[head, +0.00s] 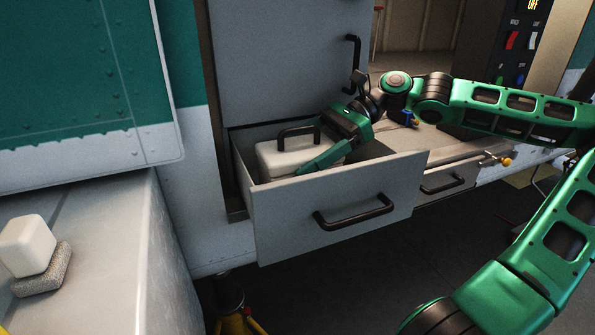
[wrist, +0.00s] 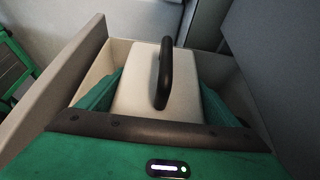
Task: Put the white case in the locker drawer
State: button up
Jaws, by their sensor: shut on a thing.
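The white case (head: 283,157) with a black handle is inside the open locker drawer (head: 335,212), near its left end in the head view. My gripper (head: 322,150) reaches down into the drawer from the right and is shut on the case, with a green finger along its near side. In the wrist view the white case (wrist: 140,90) lies between my two green fingers (wrist: 160,95), handle up, with the drawer walls around it. The case's underside is hidden, so I cannot tell whether it touches the drawer floor.
A grey locker door (head: 290,60) rises behind the drawer. A closed lower drawer (head: 447,181) is to the right. At left, a white block (head: 27,245) rests on a grey speckled pad (head: 45,275) on a pale worktop (head: 120,250). Dark floor is open below.

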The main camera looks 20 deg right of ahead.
jog(key=shift+f, duration=2.15)
jog(key=shift+f, duration=0.1)
jog(key=o, duration=1.4)
jog(key=shift+d+r, duration=0.15)
jog(key=shift+r, duration=0.05)
jog(key=v, duration=1.1)
jog(key=shift+d, duration=0.3)
jog(key=shift+r, duration=0.1)
